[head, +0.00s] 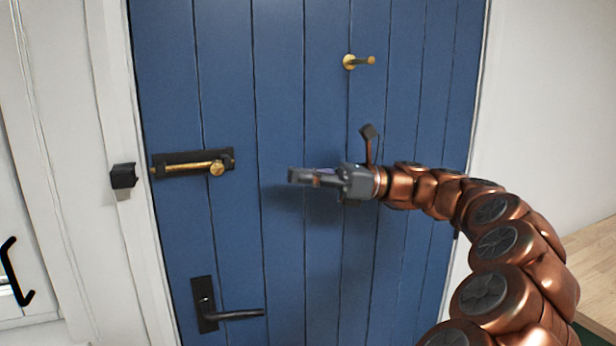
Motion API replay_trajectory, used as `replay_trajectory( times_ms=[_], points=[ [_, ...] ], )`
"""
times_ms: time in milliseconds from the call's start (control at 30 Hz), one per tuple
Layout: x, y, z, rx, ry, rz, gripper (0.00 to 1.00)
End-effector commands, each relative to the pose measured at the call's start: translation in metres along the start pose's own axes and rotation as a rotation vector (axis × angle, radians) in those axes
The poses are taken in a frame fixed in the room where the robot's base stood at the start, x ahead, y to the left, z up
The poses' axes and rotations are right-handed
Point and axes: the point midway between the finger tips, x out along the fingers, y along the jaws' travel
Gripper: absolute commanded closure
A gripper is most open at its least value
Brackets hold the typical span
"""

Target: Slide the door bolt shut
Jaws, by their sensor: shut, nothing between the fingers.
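A door bolt (192,168) is mounted on the left side of a blue plank door (280,80). It has a black backplate, a brass rod and a round brass knob (217,169) near the plate's right end. The rod's left tip shows just left of the plate, and a gap separates it from the black keeper (123,176) on the white frame. My gripper (291,176) is shut and empty, pointing left, in front of the door to the right of the knob. It appears apart from the bolt; its exact distance from the door I cannot tell.
A black lever handle (205,304) sits on the door below the bolt, its lever pointing right. A brass hook (350,62) sticks out higher up. Another black handle (14,272) is at the far left. The door surface between knob and gripper is clear.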

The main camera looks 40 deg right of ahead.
Motion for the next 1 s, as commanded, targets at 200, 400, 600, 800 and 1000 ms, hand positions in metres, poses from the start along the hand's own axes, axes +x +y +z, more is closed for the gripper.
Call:
replay_trajectory(
  times_ms=[200, 400, 600, 800, 1000],
  points=[
    [0.041, 0.001, 0.001, 0.002, 0.002, 0.004, 1.00],
    [0.074, 0.002, 0.001, 0.003, 0.002, 0.006, 1.00],
    [0.096, 0.001, 0.001, 0.002, 0.001, 0.004, 1.00],
    [0.105, 0.001, 0.000, 0.001, 0.000, 0.003, 1.00],
    [0.105, 0.001, 0.000, 0.001, 0.001, 0.002, 1.00]
  ],
)
